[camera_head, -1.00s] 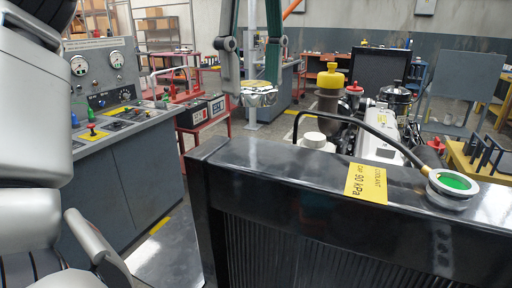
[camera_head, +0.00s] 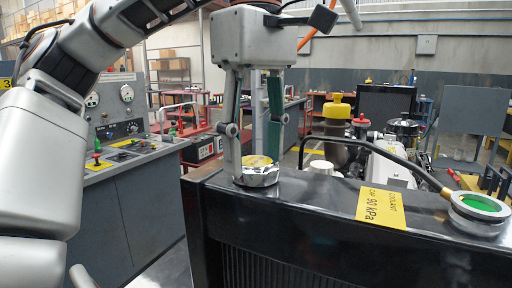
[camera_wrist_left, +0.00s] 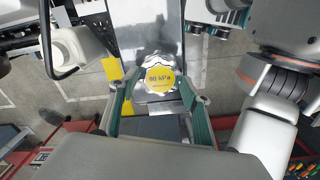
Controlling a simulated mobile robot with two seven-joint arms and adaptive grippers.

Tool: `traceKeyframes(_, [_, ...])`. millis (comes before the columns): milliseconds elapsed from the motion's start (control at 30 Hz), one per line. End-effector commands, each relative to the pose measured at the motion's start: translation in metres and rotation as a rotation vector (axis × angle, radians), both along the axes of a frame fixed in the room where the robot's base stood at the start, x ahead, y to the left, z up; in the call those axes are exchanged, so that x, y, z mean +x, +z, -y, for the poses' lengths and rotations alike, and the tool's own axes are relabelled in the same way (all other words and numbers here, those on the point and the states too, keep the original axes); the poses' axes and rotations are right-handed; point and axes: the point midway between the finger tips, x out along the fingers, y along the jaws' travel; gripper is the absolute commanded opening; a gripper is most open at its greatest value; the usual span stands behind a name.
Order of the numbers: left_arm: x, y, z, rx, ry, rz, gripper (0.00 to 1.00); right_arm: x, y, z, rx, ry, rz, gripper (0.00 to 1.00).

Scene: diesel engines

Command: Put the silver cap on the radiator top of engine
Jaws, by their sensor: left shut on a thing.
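The silver cap (camera_head: 257,174), with a yellow top, is between the fingers of my left gripper (camera_head: 256,163), which is shut on it. The cap is upright over the left end of the black radiator top (camera_head: 315,192); I cannot tell whether it touches. In the left wrist view the cap (camera_wrist_left: 160,78) shows its "90 kPa" label between the two fingers. The round filler neck (camera_head: 480,206), green inside, is at the right end of the radiator top, well apart from the cap.
A yellow coolant label (camera_head: 381,207) lies on the radiator top between cap and neck. A black hose (camera_head: 400,163) arches behind it to the neck. The engine (camera_head: 392,165) with a yellow-capped canister (camera_head: 338,125) stands behind. A grey control console (camera_head: 125,190) is at left.

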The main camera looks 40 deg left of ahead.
Motion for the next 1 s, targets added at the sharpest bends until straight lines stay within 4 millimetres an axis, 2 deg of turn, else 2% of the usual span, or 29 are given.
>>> traceKeyframes(67, [0.000, -0.002, 0.000, 0.000, -0.001, -0.001, 0.03, 0.001, 0.001, 0.000, 0.000, 0.000, 0.001, 0.40])
traceKeyframes(100, [0.000, -0.002, 0.000, 0.000, -0.001, -0.001, 0.53, 0.000, 0.000, 0.000, 0.001, 0.001, 0.000, 0.40])
traceKeyframes(167, [0.000, -0.003, 0.000, 0.000, -0.001, -0.001, 0.64, -0.001, -0.001, -0.001, 0.001, 0.001, -0.003, 0.40])
traceKeyframes(600, [0.001, 0.001, 0.000, 0.000, 0.002, 0.000, 0.64, -0.009, -0.009, -0.003, 0.003, 0.007, -0.020, 0.40])
traceKeyframes(1000, [-0.001, 0.082, 0.001, 0.001, 0.002, 0.004, 0.64, -0.007, 0.034, -0.008, 0.027, 0.003, -0.010, 0.40])
